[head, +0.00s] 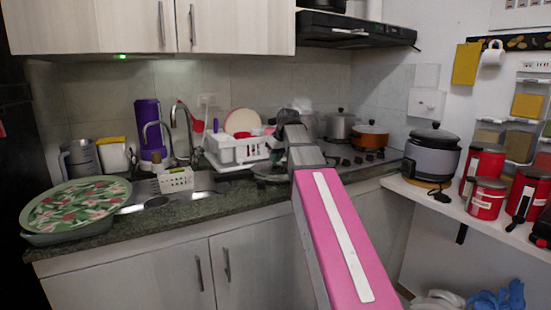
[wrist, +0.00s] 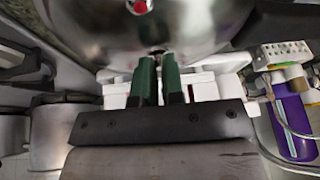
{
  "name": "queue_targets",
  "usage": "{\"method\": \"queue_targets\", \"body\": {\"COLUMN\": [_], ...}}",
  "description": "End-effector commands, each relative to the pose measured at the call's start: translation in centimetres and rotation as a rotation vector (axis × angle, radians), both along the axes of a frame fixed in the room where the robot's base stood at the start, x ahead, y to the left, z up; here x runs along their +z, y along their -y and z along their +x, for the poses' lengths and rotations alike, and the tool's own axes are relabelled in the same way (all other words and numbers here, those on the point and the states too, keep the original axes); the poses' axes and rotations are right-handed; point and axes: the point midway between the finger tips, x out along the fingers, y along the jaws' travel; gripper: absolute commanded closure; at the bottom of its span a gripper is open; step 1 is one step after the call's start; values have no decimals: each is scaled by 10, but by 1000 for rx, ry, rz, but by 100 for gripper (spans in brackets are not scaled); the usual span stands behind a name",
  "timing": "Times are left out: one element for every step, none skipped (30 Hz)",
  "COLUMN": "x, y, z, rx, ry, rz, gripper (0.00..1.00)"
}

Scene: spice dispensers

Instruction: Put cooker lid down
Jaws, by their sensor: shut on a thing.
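The cooker lid (wrist: 205,22) is a shiny silver dome with a small red part, filling the top of the wrist view. My gripper (wrist: 158,62) has its two green fingers shut on it at the near edge of the dome. In the head view my gripper (head: 289,122) is above the back of the counter, at the end of my pink arm. The lid is largely hidden there behind my gripper and arm, so I cannot tell its exact height above the counter.
A white dish rack (head: 236,150) stands left of my gripper. A grey pot (head: 341,127) and an orange pot (head: 371,136) are on the stove at right. A purple bottle (head: 150,128) stands behind the sink. The green counter (head: 200,212) has a bare strip in front.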

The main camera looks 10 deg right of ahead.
Motion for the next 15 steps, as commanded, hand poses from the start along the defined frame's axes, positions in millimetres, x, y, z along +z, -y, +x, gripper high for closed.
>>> {"method": "queue_targets", "body": {"x": [-1, -2, -2, -2, -2, -2, -2, -2, -2, -2, -2, -2, -2, -1, 0], "y": [0, 0, 0, 0, 0, 0, 0, 0, 0, 0, 0, 0, 0, 0, 0], "z": [0, 0, 0, 0, 0, 0, 0, 0, 0, 0, 0, 0, 0, 0, 0], "rx": [0, 0, 0, 0, 0, 0, 0, 0, 0, 0, 0, 0, 0, 0, 0], "ry": [1, 1, 0, 0, 0, 0, 0, 0, 0, 0, 0, 0, 0, 0, 0], "rz": [0, 0, 0, 0, 0, 0, 0, 0, 0, 0, 0, 0, 0, 0, 0], "gripper": [100, 100, 85, 75, 66, 66, 66, 66, 66, 66, 66, 66, 66, 66, 66]}}
